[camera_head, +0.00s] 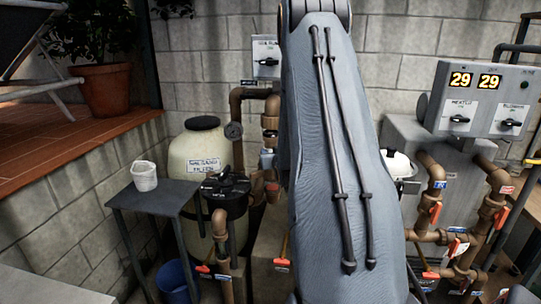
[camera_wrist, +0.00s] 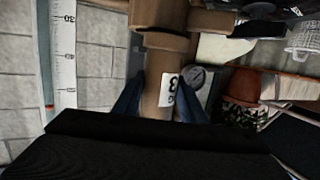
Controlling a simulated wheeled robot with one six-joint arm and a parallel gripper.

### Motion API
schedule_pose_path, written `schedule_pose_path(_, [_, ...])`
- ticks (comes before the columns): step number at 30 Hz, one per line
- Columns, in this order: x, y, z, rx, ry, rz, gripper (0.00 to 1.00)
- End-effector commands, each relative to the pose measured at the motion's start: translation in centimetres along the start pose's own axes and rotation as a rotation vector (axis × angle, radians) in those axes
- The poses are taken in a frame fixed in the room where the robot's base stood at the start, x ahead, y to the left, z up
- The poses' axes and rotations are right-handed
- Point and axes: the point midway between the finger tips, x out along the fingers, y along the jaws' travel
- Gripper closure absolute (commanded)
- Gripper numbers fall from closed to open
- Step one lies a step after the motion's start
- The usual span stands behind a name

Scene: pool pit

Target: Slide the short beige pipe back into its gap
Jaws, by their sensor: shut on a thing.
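In the wrist view my gripper (camera_wrist: 158,103) is shut on a short beige pipe (camera_wrist: 152,92), with one blue finger on each side. The pipe carries a white label with dark marks. Its far end meets or lies right in front of a wider brown collar (camera_wrist: 166,41), in line with a larger pipe piece (camera_wrist: 168,14). I cannot tell whether the two touch or whether the pipe is seated. In the head view my own arm covers the gripper and the held pipe. The gap cannot be made out in either view.
A pressure gauge (camera_wrist: 195,77) lies close to the right finger. In the head view a cream filter tank (camera_head: 200,160), brown pipework (camera_head: 236,103) and a grey table (camera_head: 155,199) with a white basket (camera_head: 144,176) stand left. A control box (camera_head: 480,98) and valved pipes (camera_head: 490,210) stand right.

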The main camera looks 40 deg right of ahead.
Motion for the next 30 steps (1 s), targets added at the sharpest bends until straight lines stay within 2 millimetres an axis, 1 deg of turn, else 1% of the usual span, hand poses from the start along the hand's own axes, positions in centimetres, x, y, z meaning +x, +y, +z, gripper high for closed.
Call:
schedule_pose_path(17, [1.2,0.5,-0.3,0.001,0.002,0.001,0.82])
schedule_pose_path(30, [1.2,0.5,-0.3,0.001,0.001,0.001,0.82])
